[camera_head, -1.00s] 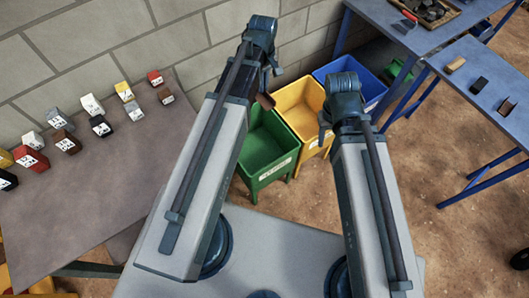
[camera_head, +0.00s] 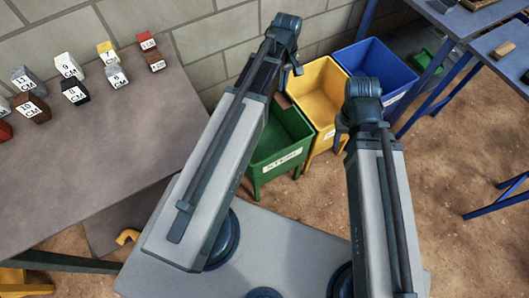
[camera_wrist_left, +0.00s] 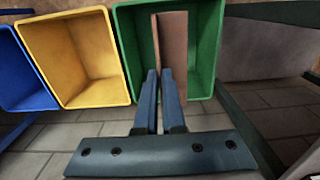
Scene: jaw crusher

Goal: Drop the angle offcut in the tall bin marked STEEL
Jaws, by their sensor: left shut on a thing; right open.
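The green bin labelled STEEL (camera_head: 262,174) stands on the floor against the wall, left of the yellow bin. In the left wrist view the green bin (camera_wrist_left: 211,45) is open at the top. My left gripper (camera_wrist_left: 160,76) is shut on the brown angle offcut (camera_wrist_left: 174,42), a long narrow piece reaching across the bin's opening in that view. How high it hangs is hard to tell. In the head view my left arm hides most of the offcut (camera_head: 283,100). My right gripper (camera_head: 340,138) is open and empty, in front of the yellow bin.
A yellow bin (camera_head: 318,88) and a blue bin (camera_head: 378,68) stand right of the green one. A grey table (camera_head: 110,150) with several numbered blocks is at left. Blue-legged tables (camera_head: 470,25) are at right. Open floor (camera_head: 440,165) lies at right.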

